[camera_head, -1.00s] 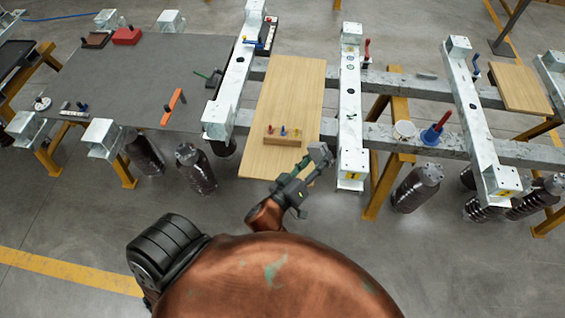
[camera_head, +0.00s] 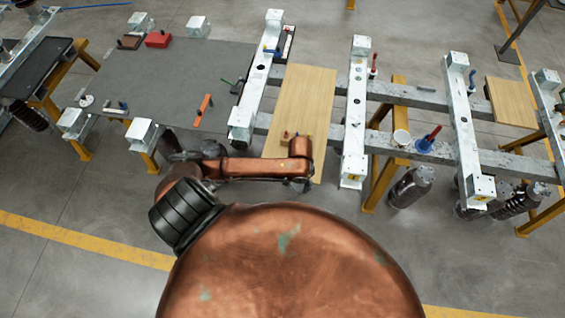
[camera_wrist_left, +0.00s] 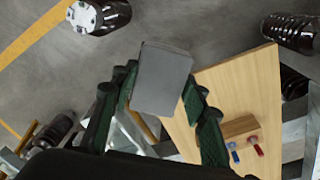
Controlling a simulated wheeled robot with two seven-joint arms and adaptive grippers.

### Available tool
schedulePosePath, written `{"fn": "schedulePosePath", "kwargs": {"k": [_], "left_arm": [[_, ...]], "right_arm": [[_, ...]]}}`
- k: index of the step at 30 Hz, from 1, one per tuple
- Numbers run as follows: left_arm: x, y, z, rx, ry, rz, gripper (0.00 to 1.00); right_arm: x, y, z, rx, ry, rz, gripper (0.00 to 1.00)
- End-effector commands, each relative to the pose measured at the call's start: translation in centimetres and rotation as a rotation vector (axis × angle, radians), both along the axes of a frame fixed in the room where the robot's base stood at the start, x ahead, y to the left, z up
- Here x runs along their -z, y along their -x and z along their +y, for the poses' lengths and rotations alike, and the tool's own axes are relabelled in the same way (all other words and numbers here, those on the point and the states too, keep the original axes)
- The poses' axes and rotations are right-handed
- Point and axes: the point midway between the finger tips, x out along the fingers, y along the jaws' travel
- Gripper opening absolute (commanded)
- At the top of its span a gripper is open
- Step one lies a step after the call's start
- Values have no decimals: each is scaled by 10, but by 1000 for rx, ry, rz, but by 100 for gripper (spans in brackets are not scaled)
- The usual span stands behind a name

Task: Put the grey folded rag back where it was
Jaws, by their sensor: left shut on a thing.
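My left gripper (camera_head: 298,186) hangs at the near end of a light wooden board (camera_head: 307,88) in the head view, mostly hidden under my copper arm. In the left wrist view my left gripper (camera_wrist_left: 158,100) is shut on the grey folded rag (camera_wrist_left: 162,78), a flat grey block-like piece between the green-black fingers. The rag is held in the air, beside the wooden board (camera_wrist_left: 250,85), with grey floor behind it. I cannot make out the rag in the head view. My right gripper is in neither view.
A small wooden block with coloured pegs (camera_wrist_left: 240,127) stands on the board; my arm partly hides it in the head view. A grey mat-topped table (camera_head: 180,75) at left holds a red box (camera_head: 158,40) and an orange bar (camera_head: 204,109). White beams flank the board.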

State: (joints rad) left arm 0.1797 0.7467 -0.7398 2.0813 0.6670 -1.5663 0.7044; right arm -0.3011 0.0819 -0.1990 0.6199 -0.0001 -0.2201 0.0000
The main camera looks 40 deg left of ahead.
Motion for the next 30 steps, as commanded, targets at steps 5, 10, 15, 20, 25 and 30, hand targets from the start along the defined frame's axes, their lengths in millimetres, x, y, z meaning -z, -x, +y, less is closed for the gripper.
{"fn": "schedulePosePath", "kwargs": {"k": [5,10,15,20,25,30], "left_arm": [[-13,17,26,53,-52,39,22],[-5,9,46,60,-63,48,22],[12,-15,77,57,-62,47,22],[28,-37,107,58,-61,45,22],[62,-51,125,59,-60,46,22],[78,-59,135,61,-57,44,22]], "right_arm": [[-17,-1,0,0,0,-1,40],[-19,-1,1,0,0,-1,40],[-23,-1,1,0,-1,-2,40],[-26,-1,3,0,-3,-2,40],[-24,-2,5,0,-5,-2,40],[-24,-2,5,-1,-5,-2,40]]}}
